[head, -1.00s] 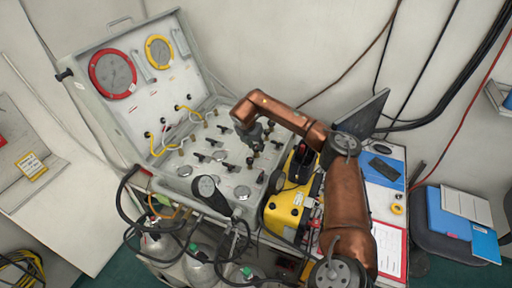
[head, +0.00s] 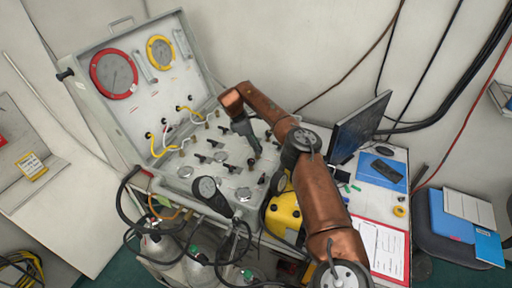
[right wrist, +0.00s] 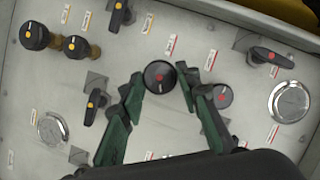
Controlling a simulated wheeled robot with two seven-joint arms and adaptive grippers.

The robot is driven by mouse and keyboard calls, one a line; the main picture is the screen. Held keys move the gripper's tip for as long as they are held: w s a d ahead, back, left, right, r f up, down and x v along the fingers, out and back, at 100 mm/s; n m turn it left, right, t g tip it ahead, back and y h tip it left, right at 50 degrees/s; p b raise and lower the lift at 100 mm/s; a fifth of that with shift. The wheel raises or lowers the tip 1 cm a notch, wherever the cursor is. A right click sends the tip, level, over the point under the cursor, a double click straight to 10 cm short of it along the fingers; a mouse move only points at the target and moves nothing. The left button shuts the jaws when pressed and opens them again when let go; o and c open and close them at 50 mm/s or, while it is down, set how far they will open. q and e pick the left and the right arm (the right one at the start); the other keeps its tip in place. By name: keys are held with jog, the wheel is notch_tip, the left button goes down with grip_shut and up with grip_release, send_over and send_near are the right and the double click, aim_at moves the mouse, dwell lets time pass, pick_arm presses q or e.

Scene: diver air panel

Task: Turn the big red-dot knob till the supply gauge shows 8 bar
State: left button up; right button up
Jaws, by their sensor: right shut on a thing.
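In the right wrist view, a round black knob with a red dot (right wrist: 160,77) sits on the grey panel (right wrist: 120,60). My right gripper (right wrist: 161,84) is shut on it, a dark green finger on either side. A second, smaller-looking red-dot knob (right wrist: 222,96) is partly behind the right finger. In the head view my right gripper (head: 254,147) reaches down to the panel in the open case. A red-rimmed gauge (head: 113,74) and a yellow-rimmed gauge (head: 160,52) are in the lid. I cannot tell which is the supply gauge or read the values. My left gripper is out of view.
Black lever handles, one with a red dot (right wrist: 271,56), stand close around the gripper. A yellow unit (head: 283,212) is partly under my right arm. Hoses and cylinders (head: 200,262) crowd the front.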

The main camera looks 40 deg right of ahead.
jog(key=m+b, duration=0.1)
jog(key=m+g+b, duration=0.1)
jog(key=shift+w+f+m, duration=0.1)
jog(key=shift+f+m, duration=0.15)
jog(key=shift+m, duration=0.05)
jog(key=shift+r+m+g+y+b, duration=0.1)
jog(key=shift+m+g+y+b, duration=0.3)
jog(key=shift+m+b, duration=1)
jog(key=shift+n+b, duration=0.3)
jog(key=shift+b, duration=0.15)
jog(key=shift+d, duration=0.1)
jog(key=o, duration=1.2)
jog(key=shift+r, duration=0.1)
jog(key=shift+c, duration=0.2)
